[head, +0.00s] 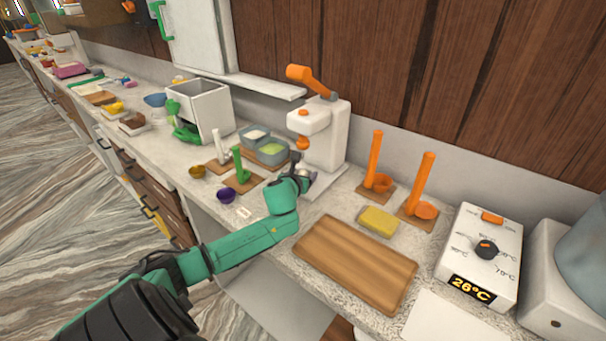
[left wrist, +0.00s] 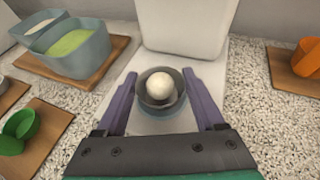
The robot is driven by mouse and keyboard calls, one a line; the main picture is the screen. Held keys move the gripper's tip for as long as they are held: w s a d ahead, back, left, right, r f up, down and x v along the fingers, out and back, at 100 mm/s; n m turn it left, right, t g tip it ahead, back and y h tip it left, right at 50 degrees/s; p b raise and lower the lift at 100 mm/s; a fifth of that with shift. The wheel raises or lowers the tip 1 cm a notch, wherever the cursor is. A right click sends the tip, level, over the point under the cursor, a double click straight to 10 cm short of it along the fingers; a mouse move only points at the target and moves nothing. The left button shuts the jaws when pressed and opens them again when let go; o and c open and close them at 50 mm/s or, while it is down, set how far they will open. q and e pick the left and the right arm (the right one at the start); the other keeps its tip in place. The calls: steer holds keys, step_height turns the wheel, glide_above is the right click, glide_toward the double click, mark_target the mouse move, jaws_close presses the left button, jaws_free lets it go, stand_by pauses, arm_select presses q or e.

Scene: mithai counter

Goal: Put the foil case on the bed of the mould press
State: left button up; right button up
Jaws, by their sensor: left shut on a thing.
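The mould press (head: 326,138) is white with an orange lever and stands against the back wall. Its pale bed (left wrist: 208,72) shows under and around my left gripper in the left wrist view. My left gripper (head: 304,180) reaches in low at the front of the press. In the left wrist view it (left wrist: 159,92) is shut on the foil case (left wrist: 149,104), a small grey round cup with a white ball in it. The case looks upright and lies over the bed; I cannot tell whether it touches it. In the head view the gripper hides the case.
Blue-grey tubs (head: 271,152) and a board with a green scoop (head: 240,168) stand left of the press. Orange tools (head: 378,165) on small boards, a yellow block (head: 379,221) and a wooden board (head: 355,262) lie to the right. A temperature box (head: 481,255) stands farther right.

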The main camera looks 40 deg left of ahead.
arm_select(q)
steer(key=shift+f, duration=0.1)
steer(key=o, duration=1.5)
steer(key=shift+c, duration=0.2)
steer(key=shift+r, duration=0.2)
steer(key=v, duration=1.2)
steer(key=shift+s+p, duration=0.1)
steer(key=shift+p, duration=0.25)
steer(key=shift+f, duration=0.1)
